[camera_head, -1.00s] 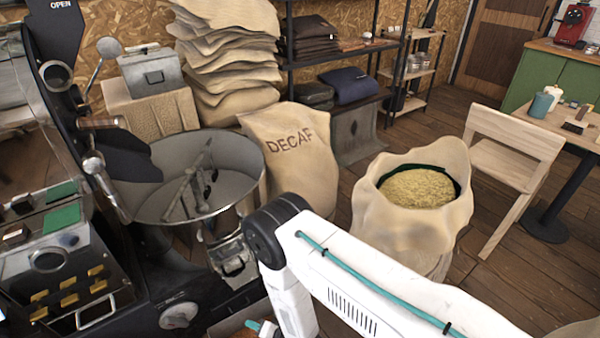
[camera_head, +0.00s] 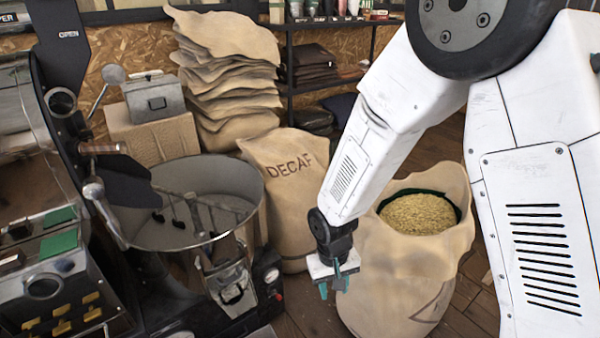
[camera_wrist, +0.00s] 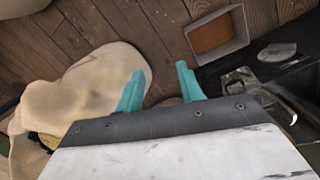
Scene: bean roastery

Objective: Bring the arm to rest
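My gripper (camera_head: 333,284) hangs at the end of my folded white arm, pointing down, in front of the open sack of beans and to the right of the roaster. In the wrist view its two teal fingers (camera_wrist: 160,88) stand apart with nothing between them. Wooden floor shows beyond the fingertips. The gripper appears apart from the sack, though the gap is hard to judge.
The roaster's round cooling tray (camera_head: 240,213) stands at left. A DECAF sack (camera_head: 290,190) leans behind. The open sack (camera_head: 400,265) holds pale beans (camera_head: 418,214). A small bin with brown contents (camera_wrist: 215,35) sits on the floor.

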